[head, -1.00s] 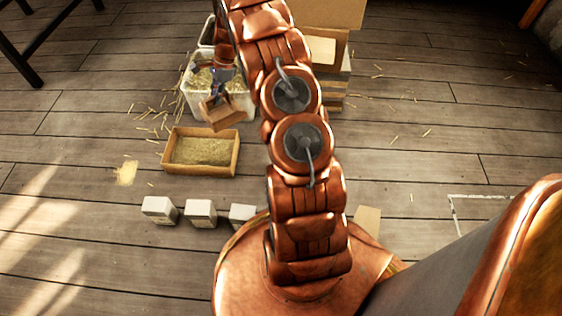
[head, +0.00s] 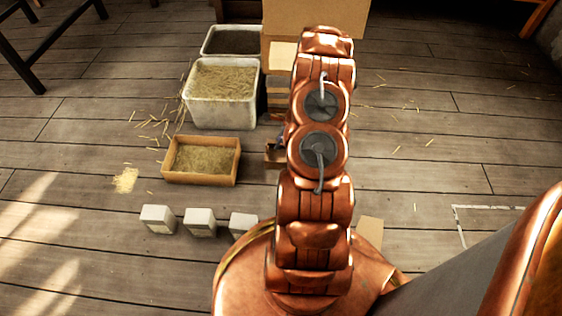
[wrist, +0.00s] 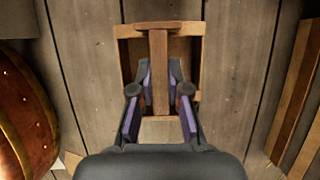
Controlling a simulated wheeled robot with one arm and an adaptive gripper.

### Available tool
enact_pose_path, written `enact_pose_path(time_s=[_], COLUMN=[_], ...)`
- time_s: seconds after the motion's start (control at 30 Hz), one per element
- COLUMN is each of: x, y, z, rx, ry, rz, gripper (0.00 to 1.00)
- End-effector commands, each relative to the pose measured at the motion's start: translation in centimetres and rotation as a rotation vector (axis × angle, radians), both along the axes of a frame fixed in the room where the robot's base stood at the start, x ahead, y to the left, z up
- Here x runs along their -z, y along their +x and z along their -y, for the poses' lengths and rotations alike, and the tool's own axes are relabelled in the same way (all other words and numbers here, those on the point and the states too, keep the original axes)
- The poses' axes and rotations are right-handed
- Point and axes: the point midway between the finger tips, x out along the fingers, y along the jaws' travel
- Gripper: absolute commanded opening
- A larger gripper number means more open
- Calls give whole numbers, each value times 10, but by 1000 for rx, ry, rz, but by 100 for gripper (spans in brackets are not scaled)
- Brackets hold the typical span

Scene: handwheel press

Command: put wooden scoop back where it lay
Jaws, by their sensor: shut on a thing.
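The wooden scoop (wrist: 183,50) is a small open wooden box with a flat bar handle over its middle. In the wrist view my gripper (wrist: 160,86) is shut on that handle, one dark finger at each side, with the scoop hanging over bare floorboards. The scoop looks empty where its inside shows. In the head view only a bit of the scoop (head: 274,158) shows left of my arm, and most of my gripper is hidden behind my arm. I cannot tell how high the scoop is above the floor.
A shallow wooden tray of chaff (head: 238,160) and a white bin of straw (head: 222,112) stand left. A dark-filled bin (head: 206,42) is behind. Several pale blocks (head: 199,222) line up in front. Stacked wood (wrist: 300,90) stands right in the wrist view. White floor lines (head: 460,226) lie right.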

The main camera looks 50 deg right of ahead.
Motion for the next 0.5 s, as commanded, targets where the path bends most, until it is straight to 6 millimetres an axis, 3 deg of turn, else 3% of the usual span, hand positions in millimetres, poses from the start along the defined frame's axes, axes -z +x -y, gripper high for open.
enact_pose_path(time_s=[0.2,0.5], x=[41,68], y=[0,0], z=[0,0], rx=[-1,-2], ry=[0,1], rz=[0,-1], gripper=[0,0])
